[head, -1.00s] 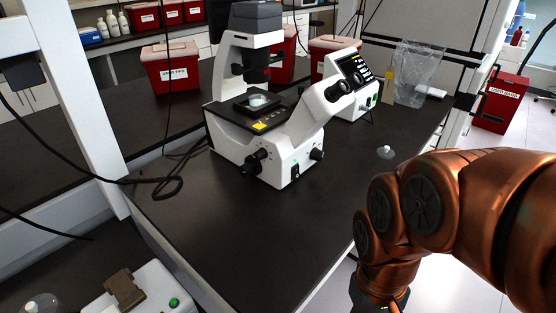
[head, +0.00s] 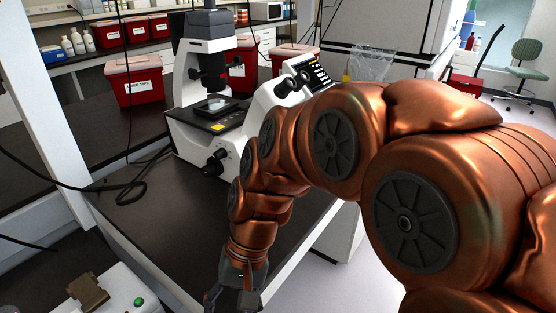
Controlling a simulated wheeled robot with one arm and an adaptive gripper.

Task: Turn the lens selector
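The white microscope (head: 187,82) stands on the black bench in the head view, with a dark condenser (head: 212,80) above its dark stage (head: 190,119). A dark knob (head: 214,163) shows low on its front. I cannot make out the lens selector; the area under the stage is shaded, and my arm covers the microscope's right side. My gripper (head: 236,297) points down at the bottom edge of the picture, in front of the microscope and apart from it. Its fingertips are cut off or unclear, so its opening cannot be judged. I see nothing held in it.
A red bin (head: 137,88) stands behind the microscope on the left. A black cable (head: 125,190) lies on the bench to its left. A white device with a green button (head: 139,302) is at the lower left. The front of the bench (head: 165,235) is clear.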

